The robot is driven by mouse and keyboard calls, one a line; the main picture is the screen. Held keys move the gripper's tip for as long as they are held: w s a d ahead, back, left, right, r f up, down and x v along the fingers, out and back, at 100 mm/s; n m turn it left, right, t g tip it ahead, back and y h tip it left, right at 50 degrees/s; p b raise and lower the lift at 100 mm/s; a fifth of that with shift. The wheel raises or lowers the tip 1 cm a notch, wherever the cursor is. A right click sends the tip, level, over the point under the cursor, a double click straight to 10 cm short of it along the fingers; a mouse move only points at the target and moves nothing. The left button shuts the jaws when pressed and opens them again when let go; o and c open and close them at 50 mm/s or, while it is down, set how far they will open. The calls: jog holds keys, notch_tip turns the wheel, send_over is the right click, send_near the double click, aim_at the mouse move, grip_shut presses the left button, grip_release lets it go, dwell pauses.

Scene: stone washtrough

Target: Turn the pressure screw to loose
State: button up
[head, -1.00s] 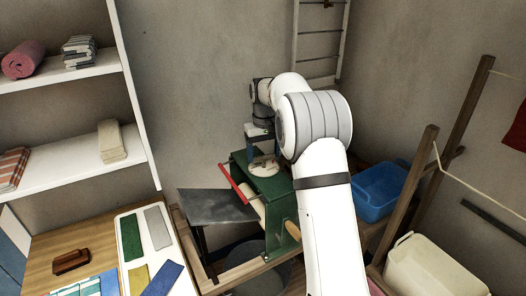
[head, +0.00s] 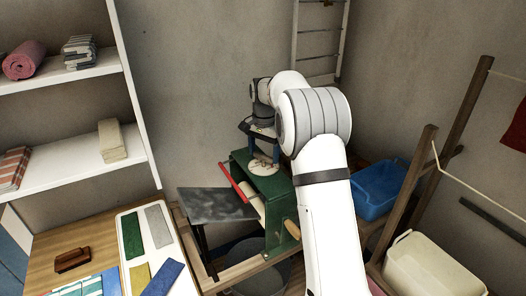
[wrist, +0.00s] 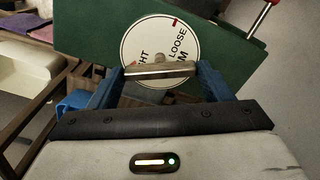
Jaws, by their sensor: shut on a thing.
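The pressure screw's bar handle (wrist: 158,72) lies crosswise between the two blue fingers of my gripper (wrist: 164,76) in the wrist view. My gripper is shut on it. Under it is a round white dial (wrist: 150,35) with LOOSE, part of a word ending in HT, and a word ending in M. A short red mark (wrist: 174,22) shows at the dial's upper edge, close to LOOSE. The lower dial is hidden by the bar and gripper. In the head view my gripper (head: 262,150) is above the dial (head: 264,167) on top of the green mangle (head: 277,190).
A red-handled lever (wrist: 264,15) sticks out beside the mangle. A dark board (head: 215,205) is at its left, a blue tub (head: 380,190) and a cream bin (head: 432,268) at its right. Wooden rack posts (head: 408,195) stand close to my arm. Shelves (head: 75,85) are at the left.

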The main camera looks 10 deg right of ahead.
jog(key=m, duration=0.5)
jog(key=shift+f+m, duration=0.1)
jog(key=shift+m, duration=0.2)
jog(key=m, duration=0.6)
jog(key=shift+s, duration=0.1)
jog(key=m, duration=0.5)
jog(key=shift+m, duration=0.4)
jog(key=m, duration=0.6)
jog(key=o, duration=1)
